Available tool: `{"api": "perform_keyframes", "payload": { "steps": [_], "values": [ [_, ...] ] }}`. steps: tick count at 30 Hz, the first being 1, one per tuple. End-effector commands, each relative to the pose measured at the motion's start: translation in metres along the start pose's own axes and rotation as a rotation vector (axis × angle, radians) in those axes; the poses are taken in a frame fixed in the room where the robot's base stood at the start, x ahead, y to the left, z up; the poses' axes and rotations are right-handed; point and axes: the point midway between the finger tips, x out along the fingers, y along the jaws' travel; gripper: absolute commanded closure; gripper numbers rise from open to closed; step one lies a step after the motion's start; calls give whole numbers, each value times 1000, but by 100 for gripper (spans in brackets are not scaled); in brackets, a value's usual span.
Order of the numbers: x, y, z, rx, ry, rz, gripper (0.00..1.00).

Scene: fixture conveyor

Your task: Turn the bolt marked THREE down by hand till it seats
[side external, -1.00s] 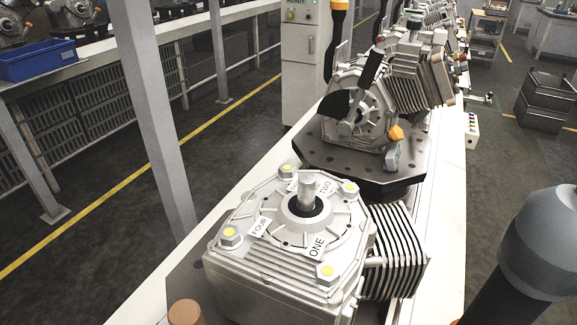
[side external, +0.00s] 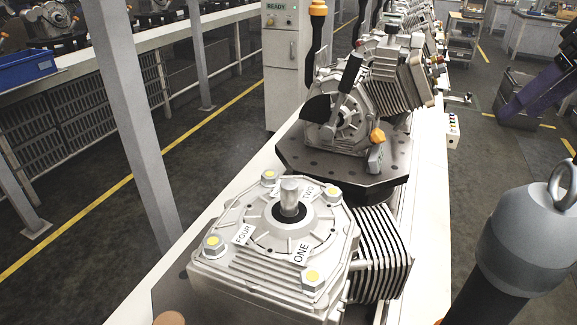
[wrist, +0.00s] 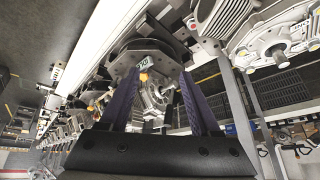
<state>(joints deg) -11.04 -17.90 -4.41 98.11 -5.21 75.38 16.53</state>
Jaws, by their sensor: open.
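In the side external view, the near housing (side external: 255,262) carries yellow-topped bolts at its corners. Labels ONE (side external: 301,252), TWO (side external: 309,192) and FOUR (side external: 243,234) can be read there. The far-left bolt (side external: 269,176) has no label I can read beside it, so I cannot confirm that it is THREE. It sits at its corner; how far it is screwed in cannot be told. My gripper (wrist: 160,74) shows in the wrist view as two purple fingers, spread apart, with nothing visibly held between them. A purple part also stands at the right edge of the side external view, well away from the housing.
Behind the housing, another engine (side external: 350,110) sits on a dark octagonal plate (side external: 300,163) on the white conveyor. A grey-topped post with a ring (side external: 525,240) stands at front right. A blue bin (side external: 22,65) lies at the far left.

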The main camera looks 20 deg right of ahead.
Motion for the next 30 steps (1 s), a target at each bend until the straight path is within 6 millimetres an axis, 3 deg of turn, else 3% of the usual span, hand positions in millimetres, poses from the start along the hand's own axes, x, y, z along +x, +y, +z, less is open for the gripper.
{"api": "perform_keyframes", "payload": {
  "steps": [1, 6, 12, 18, 21, 25, 30],
  "values": [
    [-2, -16, -21, -16, -4, -9, 36],
    [-1, -73, -76, -62, -17, -37, 36],
    [22, -158, -112, -147, -40, -73, 36],
    [59, -244, -113, -259, -68, -107, 36],
    [78, -272, -101, -305, -97, -110, 36],
    [93, -290, -86, -346, -127, -107, 36],
    [104, -292, -83, -349, -127, -109, 36]
  ]
}}
